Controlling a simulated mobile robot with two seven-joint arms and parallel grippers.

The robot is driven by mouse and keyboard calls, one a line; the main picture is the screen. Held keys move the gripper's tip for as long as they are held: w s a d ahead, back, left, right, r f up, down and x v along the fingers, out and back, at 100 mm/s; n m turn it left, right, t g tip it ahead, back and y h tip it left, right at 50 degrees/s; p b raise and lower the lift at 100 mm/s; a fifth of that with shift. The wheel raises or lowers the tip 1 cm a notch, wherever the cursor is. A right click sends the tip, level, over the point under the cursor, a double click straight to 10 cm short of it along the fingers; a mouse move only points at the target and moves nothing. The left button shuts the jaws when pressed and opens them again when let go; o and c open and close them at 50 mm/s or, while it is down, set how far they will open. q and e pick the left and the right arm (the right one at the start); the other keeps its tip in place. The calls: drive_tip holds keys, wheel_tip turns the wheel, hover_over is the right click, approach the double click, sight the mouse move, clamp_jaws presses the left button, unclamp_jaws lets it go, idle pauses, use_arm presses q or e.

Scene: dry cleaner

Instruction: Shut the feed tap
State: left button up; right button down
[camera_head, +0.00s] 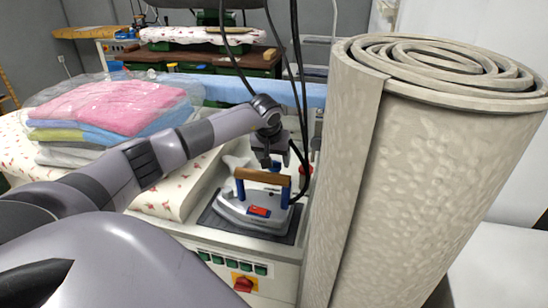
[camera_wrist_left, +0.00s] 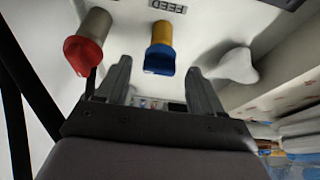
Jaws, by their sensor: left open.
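The feed tap (camera_wrist_left: 160,60) has a brass body and a blue handle and shows in the left wrist view below an upside-down "FEED" label (camera_wrist_left: 166,8). My left gripper (camera_wrist_left: 158,68) is open, and the blue handle appears between its fingertips. It does not seem gripped; the depth gap is hard to judge. In the head view my left gripper (camera_head: 271,160) points down above and behind the iron. My right gripper is not in view.
A red-handled tap (camera_wrist_left: 86,50) is beside the feed tap, left of the fingers. A white piece (camera_wrist_left: 237,66) is to the right. An iron (camera_head: 254,212) with a wooden handle stands on a dark pad in front. A big rolled carpet (camera_head: 385,180) stands close at right.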

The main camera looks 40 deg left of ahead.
use_arm(q)
drive_tip(key=shift+w+f, duration=0.1)
drive_tip(key=shift+f, duration=0.2)
drive_tip(key=c, duration=1.1)
drive_tip(key=shift+o, duration=0.2)
